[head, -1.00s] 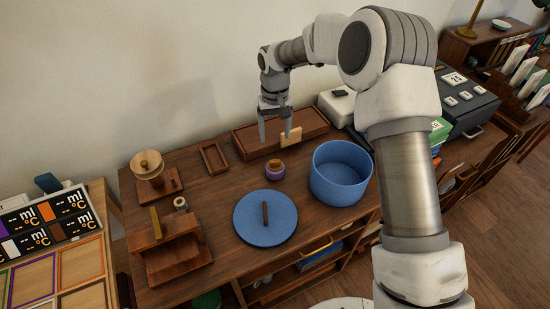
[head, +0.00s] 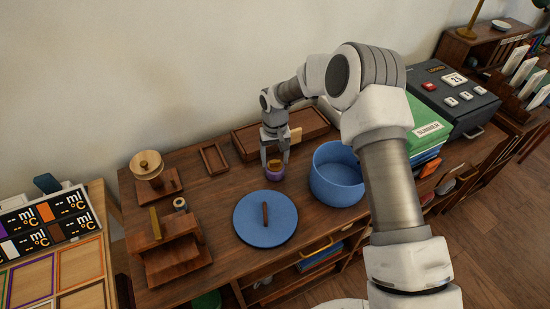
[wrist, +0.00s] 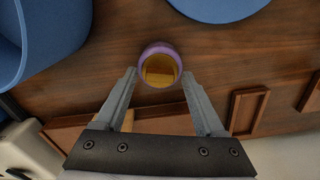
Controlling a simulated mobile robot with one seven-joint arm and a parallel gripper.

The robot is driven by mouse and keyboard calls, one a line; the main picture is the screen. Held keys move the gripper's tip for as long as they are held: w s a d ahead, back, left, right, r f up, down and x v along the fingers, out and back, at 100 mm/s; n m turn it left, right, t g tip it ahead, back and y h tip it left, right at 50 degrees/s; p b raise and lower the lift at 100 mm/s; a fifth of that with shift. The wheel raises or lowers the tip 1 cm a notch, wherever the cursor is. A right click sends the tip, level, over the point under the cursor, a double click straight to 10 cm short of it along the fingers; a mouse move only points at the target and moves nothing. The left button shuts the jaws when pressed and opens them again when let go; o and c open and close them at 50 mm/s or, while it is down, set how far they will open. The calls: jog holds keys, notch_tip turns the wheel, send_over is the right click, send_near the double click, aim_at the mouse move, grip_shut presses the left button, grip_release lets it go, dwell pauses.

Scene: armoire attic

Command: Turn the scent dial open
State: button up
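A small round purple jar (head: 275,174) with a wooden-brown top stands on the wooden desk; I take it to be the scent dial, but no label shows. In the wrist view the purple jar (wrist: 158,49) shows its brown top from above, with a lighter bar across it. My gripper (head: 276,160) points down over the jar. It is open, and in the wrist view its fingertips (wrist: 159,73) are on either side of the jar's near edge, with gaps showing. I cannot tell their height against the top.
A blue pot (head: 337,190) stands close right of the jar, and a blue lid (head: 265,234) with a wooden handle lies in front. A small wooden frame (head: 214,170) is at the left. A long wooden tray (head: 242,147) with a light wooden block (head: 296,134) lies behind.

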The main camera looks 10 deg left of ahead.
aim_at(275, 162)
grip_shut()
jog(key=shift+n+b, duration=0.55)
jog(key=shift+n, duration=1.25)
jog(key=shift+o, duration=0.7)
grip_release()
jog(key=shift+r, duration=0.15)
notch_tip(275, 162, up, 17)
jog(key=shift+p, duration=0.35)
